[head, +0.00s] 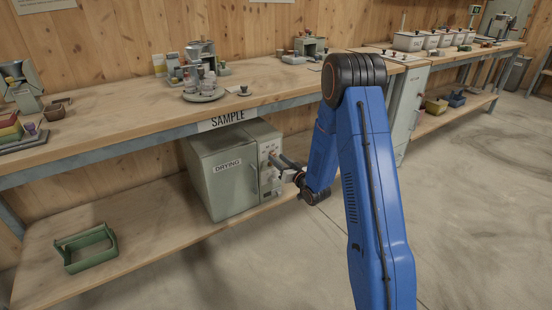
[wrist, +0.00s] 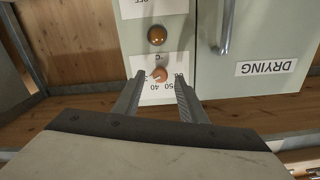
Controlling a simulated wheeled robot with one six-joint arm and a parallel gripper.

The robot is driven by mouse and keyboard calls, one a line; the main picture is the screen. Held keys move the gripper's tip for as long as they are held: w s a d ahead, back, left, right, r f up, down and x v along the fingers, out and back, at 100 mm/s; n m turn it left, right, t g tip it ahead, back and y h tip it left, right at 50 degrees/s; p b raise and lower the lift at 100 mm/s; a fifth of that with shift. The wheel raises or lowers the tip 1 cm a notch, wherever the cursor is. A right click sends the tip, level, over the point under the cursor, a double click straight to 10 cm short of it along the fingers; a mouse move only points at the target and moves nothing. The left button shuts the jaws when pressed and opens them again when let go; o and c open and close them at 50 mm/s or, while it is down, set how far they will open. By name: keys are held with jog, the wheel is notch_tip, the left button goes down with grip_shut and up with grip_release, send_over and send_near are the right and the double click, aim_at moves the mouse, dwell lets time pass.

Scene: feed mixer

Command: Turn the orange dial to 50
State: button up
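The drying oven (head: 222,176) is a pale grey-green box labelled DRYING on the shelf under the bench; it also shows upside down in the wrist view (wrist: 250,40). The small orange dial (wrist: 160,74) sits on its white scale plate, with 40 and 50 legible beside it. I cannot tell clearly where its pointer stands. My gripper (wrist: 160,81) faces the panel with its fingers apart, one on each side of the dial, with gaps visible. In the head view my gripper (head: 284,164) is at the oven's right-hand control panel and hides part of it.
A larger orange-brown round knob or lamp (wrist: 157,35) is on the same panel. The oven's metal door handle (wrist: 224,28) stands out beside it. The bench top (head: 130,105) overhangs the oven. A green open carrier (head: 86,250) is on the lower shelf at left. The floor at right is clear.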

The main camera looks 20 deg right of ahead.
aim_at(273, 155)
jog(key=shift+x, duration=1.2)
jog(key=shift+c, duration=0.3)
grip_shut()
